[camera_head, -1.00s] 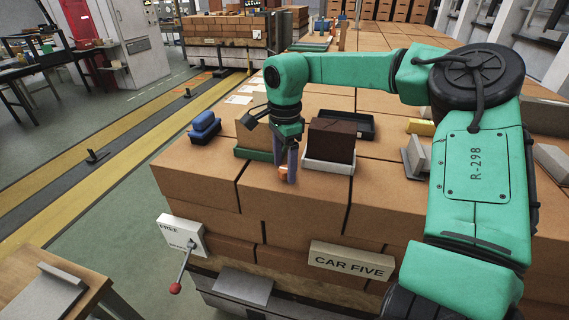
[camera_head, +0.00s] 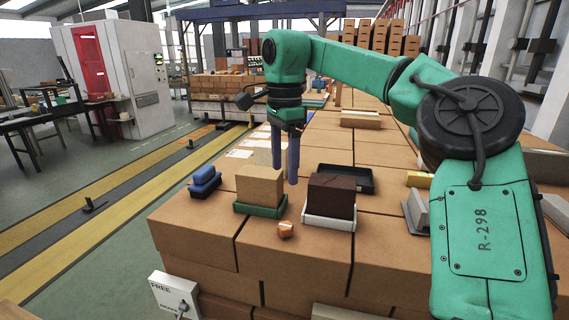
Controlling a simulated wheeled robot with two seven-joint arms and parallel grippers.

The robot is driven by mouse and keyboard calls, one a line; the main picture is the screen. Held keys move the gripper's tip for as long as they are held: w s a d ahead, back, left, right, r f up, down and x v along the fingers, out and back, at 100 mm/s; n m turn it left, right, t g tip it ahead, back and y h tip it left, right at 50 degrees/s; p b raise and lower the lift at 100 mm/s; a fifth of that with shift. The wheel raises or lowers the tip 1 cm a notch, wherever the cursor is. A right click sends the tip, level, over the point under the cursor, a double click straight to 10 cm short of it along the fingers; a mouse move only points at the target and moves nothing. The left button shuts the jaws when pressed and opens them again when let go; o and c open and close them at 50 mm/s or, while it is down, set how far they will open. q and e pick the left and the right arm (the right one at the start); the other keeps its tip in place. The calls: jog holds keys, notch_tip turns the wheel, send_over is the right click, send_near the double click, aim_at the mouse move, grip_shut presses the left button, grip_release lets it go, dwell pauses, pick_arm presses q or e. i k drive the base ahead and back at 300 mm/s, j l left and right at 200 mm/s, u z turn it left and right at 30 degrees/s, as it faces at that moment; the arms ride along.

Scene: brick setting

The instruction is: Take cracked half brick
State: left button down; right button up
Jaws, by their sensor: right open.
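A tan block (camera_head: 259,187) sits in a green tray (camera_head: 260,209) on top of the brick stack. A dark brown block (camera_head: 330,196) sits in a white tray (camera_head: 328,222) to its right. A small orange brick piece (camera_head: 285,230) lies on the stack in front of the gap between the trays. I cannot make out a crack on any of them. My right gripper (camera_head: 285,178) points down with its two fingers apart and empty, above and behind the orange piece, overlapping the gap between the two blocks in the picture. My left gripper is out of view.
A blue object (camera_head: 205,182) stands at the stack's left edge. A black tray (camera_head: 345,178) lies behind the dark block, and a grey angled piece (camera_head: 416,212) stands to the right. A small white sign box (camera_head: 175,296) is on the stack's front left. My right arm spans the right side.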

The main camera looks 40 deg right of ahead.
aim_at(332, 197)
jog(key=k+j, duration=0.8)
jog(key=j, duration=0.1)
